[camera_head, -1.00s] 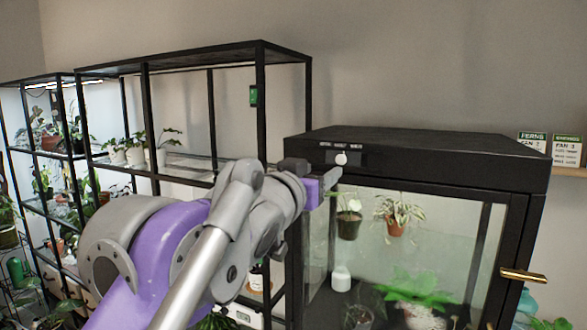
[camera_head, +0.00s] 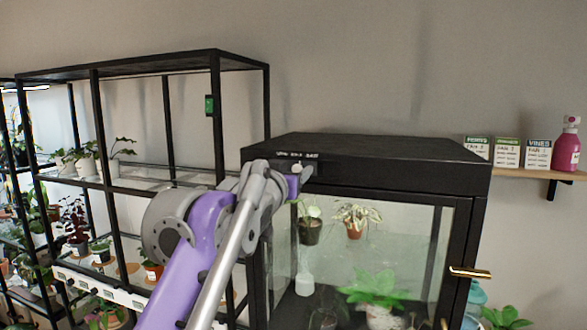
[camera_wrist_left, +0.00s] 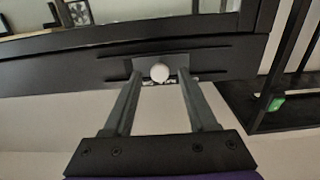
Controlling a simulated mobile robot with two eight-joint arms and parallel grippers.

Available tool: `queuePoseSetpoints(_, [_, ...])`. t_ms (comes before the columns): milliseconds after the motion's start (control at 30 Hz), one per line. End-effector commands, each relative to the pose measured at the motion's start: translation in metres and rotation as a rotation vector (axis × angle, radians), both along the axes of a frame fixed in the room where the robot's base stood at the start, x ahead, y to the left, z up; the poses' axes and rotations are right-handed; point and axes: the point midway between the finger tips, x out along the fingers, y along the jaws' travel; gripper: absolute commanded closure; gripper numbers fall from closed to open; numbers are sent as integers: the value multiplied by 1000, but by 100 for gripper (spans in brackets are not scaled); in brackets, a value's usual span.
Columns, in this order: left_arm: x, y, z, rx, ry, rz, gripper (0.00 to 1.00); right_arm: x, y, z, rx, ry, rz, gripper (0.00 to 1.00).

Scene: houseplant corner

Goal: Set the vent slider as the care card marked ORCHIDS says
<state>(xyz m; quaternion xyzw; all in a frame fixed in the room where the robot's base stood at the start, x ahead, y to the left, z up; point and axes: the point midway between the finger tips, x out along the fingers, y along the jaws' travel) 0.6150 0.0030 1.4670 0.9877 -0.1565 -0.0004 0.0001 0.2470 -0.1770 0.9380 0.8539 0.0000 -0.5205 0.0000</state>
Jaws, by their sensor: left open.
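The vent slider's white round knob (camera_head: 297,167) sits on the dark front strip of the black plant cabinet (camera_head: 380,148). It also shows in the left wrist view (camera_wrist_left: 160,72), on a dark plate in a slot. My left gripper (camera_head: 304,174) is open at the strip. In the left wrist view its fingers (camera_wrist_left: 161,84) stand on either side of the knob, with gaps visible. The middle care card (camera_head: 507,152) seems to read ORCHIDS, between the FERNS card (camera_head: 477,148) and the VINES card (camera_head: 537,154). Its small lines are too blurred to read. My right gripper is out of view.
The cards stand on a wooden wall shelf (camera_head: 510,173) beside a pink spray bottle (camera_head: 567,148). The cabinet's glass door has a brass handle (camera_head: 470,272). A black rack (camera_head: 92,130) with plants stands to the left.

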Motion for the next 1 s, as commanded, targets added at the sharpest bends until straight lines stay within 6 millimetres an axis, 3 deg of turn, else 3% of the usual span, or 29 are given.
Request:
queuePoseSetpoints(300, [2,-1,-1,0,0,0,44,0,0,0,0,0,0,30])
queuePoseSetpoints(600, [2,-1,0,0,0,0,98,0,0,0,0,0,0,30])
queuePoseSetpoints(633, [2,-1,0,0,0,0,100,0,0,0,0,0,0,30])
queuePoseSetpoints(1000, [2,-1,0,0,0,0,100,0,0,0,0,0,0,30])
